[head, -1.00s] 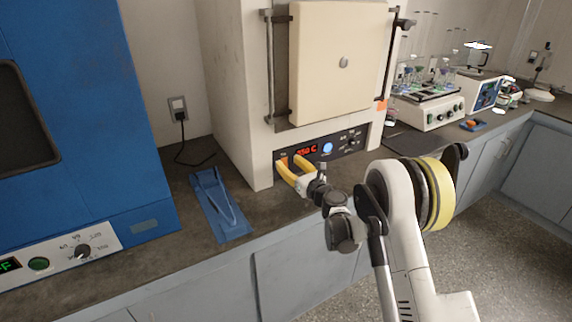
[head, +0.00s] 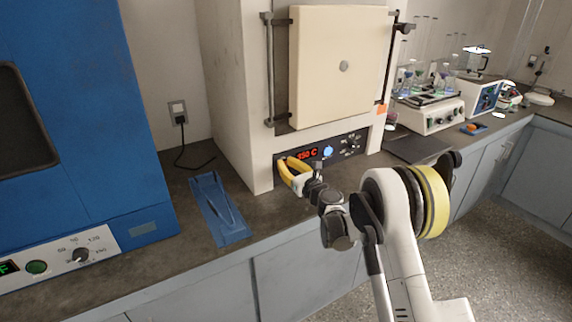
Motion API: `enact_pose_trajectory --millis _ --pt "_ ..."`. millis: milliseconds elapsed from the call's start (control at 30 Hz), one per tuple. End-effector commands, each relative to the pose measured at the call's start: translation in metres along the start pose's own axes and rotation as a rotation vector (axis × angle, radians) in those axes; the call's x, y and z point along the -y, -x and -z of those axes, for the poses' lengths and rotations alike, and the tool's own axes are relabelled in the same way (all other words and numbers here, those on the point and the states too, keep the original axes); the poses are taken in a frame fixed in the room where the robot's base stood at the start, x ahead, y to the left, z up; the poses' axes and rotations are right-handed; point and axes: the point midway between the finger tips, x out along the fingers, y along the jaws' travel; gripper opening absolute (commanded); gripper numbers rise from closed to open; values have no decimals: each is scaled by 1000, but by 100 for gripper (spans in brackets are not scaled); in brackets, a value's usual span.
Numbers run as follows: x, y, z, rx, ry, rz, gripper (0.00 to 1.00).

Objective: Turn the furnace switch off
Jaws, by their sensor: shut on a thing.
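The furnace (head: 340,70) is a cream box with its door shut. Its dark control panel (head: 340,148) has a lit red display (head: 307,154) that reads about 350 C. A round blue-lit button (head: 328,152) and small dark knobs sit to the right of the display. My gripper (head: 281,168) has yellow fingers at the panel's left end, left of and below the display. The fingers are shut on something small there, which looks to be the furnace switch. The fingers hide the switch, so its position cannot be seen.
A blue tray (head: 234,238) with tongs-like metal lies on the dark counter (head: 185,258) to the left. A large blue oven (head: 100,110) stands at far left. A shaker with flasks (head: 430,112) stands right of the furnace. The counter in front is narrow.

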Motion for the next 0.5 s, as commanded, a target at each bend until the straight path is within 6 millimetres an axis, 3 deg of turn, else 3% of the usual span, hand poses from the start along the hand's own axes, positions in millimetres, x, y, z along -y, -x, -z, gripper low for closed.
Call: enact_pose_trajectory --millis 500 --pt "-1 4 5 260 -1 -2 0"
